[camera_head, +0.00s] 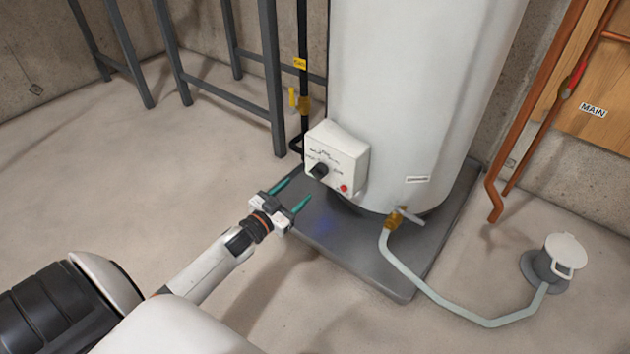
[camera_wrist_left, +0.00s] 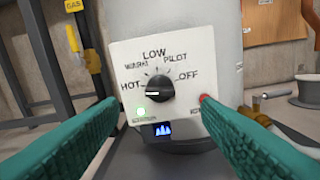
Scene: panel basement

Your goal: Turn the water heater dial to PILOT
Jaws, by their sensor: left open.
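The water heater (camera_head: 415,90) is a tall white tank with a white control box (camera_head: 338,155) low on its front. The black dial (camera_head: 319,170) sits on the box face; it also shows in the left wrist view (camera_wrist_left: 159,86). The labels around it read HOT, WARM, LOW, PILOT and OFF. A white mark shows on the dial's lower left, on the HOT side. PILOT (camera_wrist_left: 176,57) is at the upper right. My left gripper (camera_head: 291,194) is open, its green fingers in front of the box and apart from the dial. My right gripper is not in view.
A yellow gas valve (camera_head: 293,98) stands left. A hose (camera_head: 435,290) runs from the drain valve to a floor drain (camera_head: 546,266).

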